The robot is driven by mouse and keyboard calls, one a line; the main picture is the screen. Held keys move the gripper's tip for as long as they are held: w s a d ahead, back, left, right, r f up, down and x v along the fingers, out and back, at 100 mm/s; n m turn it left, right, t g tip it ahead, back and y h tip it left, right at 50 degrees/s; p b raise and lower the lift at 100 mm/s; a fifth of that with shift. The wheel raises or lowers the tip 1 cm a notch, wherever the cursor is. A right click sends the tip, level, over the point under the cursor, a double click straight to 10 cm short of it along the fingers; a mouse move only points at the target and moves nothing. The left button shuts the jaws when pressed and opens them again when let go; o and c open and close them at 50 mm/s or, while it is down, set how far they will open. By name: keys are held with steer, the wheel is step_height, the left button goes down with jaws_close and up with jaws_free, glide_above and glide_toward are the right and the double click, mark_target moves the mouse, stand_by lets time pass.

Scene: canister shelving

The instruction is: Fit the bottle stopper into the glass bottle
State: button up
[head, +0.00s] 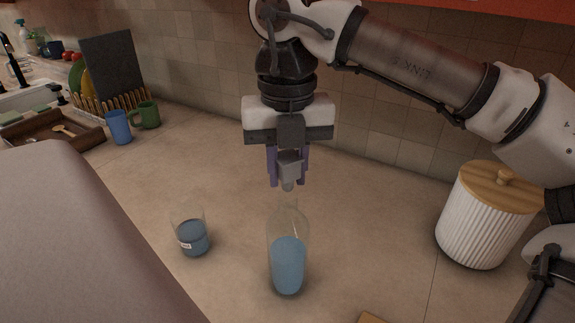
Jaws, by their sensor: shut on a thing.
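The glass bottle (287,262) stands upright on the counter near the middle of the head view, with blue liquid in its lower part. My gripper (288,172) points down above the bottle, with purple fingers. It is shut on the bottle stopper (288,186), a small grey piece whose lower tip shows below the fingers. The stopper is close above the bottle's narrow neck and roughly in line with it. I cannot tell whether the tip touches the bottle's mouth, because the clear glass is faint there.
A clear glass (191,237) with dark blue liquid stands left of the bottle. A white ribbed canister (480,222) with a wooden lid stands at right. A blue cup (118,127), a green mug (147,115) and a brown tray (88,135) are at back left. A wooden edge (371,319) shows at the bottom.

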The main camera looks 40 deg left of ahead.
mark_target(287, 154)
steer(key=shift+f+b, duration=0.65)
steer(key=shift+f, duration=0.2)
steer(key=o, duration=1)
steer(key=shift+o, duration=0.2)
steer(key=shift+r, duration=0.1)
step_height(287, 154, up, 12)
steer(key=shift+f+p, duration=0.1)
steer(key=shift+p, duration=0.9)
steer(key=shift+r+p, duration=0.9)
steer(key=shift+p, duration=0.05)
